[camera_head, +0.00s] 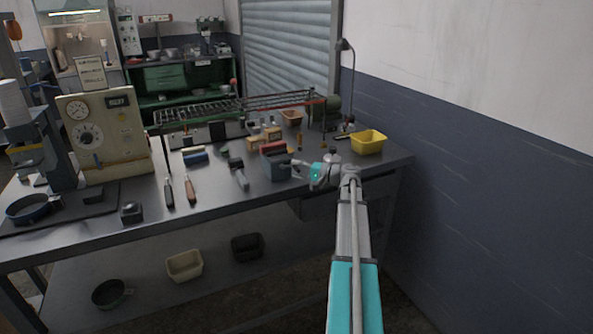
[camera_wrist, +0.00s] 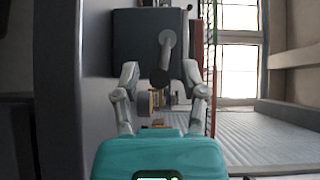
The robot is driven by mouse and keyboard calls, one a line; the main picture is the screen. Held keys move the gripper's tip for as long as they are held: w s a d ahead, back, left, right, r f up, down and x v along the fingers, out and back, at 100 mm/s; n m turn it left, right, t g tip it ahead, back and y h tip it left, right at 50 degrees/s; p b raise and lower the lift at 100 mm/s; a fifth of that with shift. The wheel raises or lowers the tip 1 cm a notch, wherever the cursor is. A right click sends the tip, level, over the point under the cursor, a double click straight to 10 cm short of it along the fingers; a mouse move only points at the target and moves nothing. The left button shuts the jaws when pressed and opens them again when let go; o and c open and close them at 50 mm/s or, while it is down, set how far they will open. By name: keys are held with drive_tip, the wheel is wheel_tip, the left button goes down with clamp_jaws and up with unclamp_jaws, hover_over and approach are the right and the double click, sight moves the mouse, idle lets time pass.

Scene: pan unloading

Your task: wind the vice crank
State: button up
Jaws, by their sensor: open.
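The vice (camera_head: 275,165) is a dark grey block with a reddish top, standing near the front edge of the workbench. In the wrist view its dark face (camera_wrist: 132,48) fills the upper middle. The crank (camera_wrist: 167,50) sticks out of that face, a grey arm ending in a dark knob. My gripper (camera_head: 297,168) is at the right side of the vice, pointing left at it. In the wrist view my gripper (camera_wrist: 161,75) is open, with one finger on each side of the knob. Gaps show beside the knob; its depth between the fingers is hard to judge.
The bench (camera_head: 215,205) carries a yellow bin (camera_head: 369,141) at right, a wire rack (camera_head: 235,106) behind, and a beige gauge box (camera_head: 104,137) at left. Tools with dark and brown handles lie left of the vice. A blue-and-white wall (camera_head: 480,150) bounds the right.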

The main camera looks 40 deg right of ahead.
clamp_jaws()
drive_tip(key=shift+r+p, duration=0.2)
drive_tip(key=shift+p, duration=0.25)
